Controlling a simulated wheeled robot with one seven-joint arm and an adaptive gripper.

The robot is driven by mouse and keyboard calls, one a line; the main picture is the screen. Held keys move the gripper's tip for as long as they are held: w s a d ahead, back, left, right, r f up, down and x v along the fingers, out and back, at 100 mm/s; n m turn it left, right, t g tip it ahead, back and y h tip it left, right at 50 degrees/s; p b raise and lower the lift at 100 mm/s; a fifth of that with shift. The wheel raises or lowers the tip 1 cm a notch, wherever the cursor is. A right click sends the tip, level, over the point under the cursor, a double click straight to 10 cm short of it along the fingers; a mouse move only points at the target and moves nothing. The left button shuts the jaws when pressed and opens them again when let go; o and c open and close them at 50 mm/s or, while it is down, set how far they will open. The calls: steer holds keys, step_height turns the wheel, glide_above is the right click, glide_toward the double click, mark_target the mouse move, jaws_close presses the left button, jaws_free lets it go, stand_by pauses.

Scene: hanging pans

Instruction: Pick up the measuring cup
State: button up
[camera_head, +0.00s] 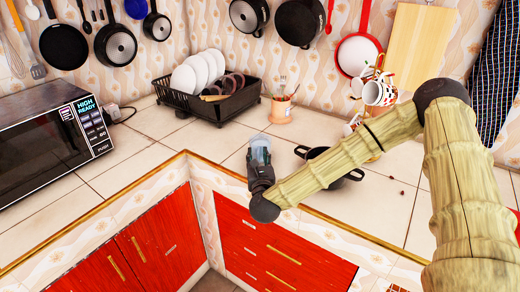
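A small pale, see-through cup (260,147), which looks like the measuring cup, is on or just above the tiled counter near its inner corner. My gripper (259,168) is dark and sits right at the cup, on its near side, overlapping its lower part in the picture. The fingers are too small and too much covered to tell whether they are closed on the cup. I cannot tell whether the cup touches the counter.
A black pan (345,174) lies partly behind my arm. A dish rack (212,104) with plates and a utensil pot (281,110) stand behind. A mug tree with mugs (374,92) is at right, a microwave (50,135) at left. Bare tiles (150,160) lie left of the gripper.

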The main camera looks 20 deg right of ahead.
mark_target(258, 152)
steer(key=shift+w, duration=0.2)
jaws_close()
steer(key=shift+r, duration=0.2)
stand_by(0.4)
steer(key=shift+d+r+b, duration=0.1)
steer(key=shift+r+b, duration=0.5)
steer(key=shift+r, duration=0.95)
steer(key=s+d+r, duration=0.1)
steer(key=s+d, duration=0.1)
steer(key=s, duration=1.3)
steer(key=shift+s+d+r, duration=0.15)
steer(key=shift+d+r, duration=0.15)
steer(key=shift+d, duration=0.05)
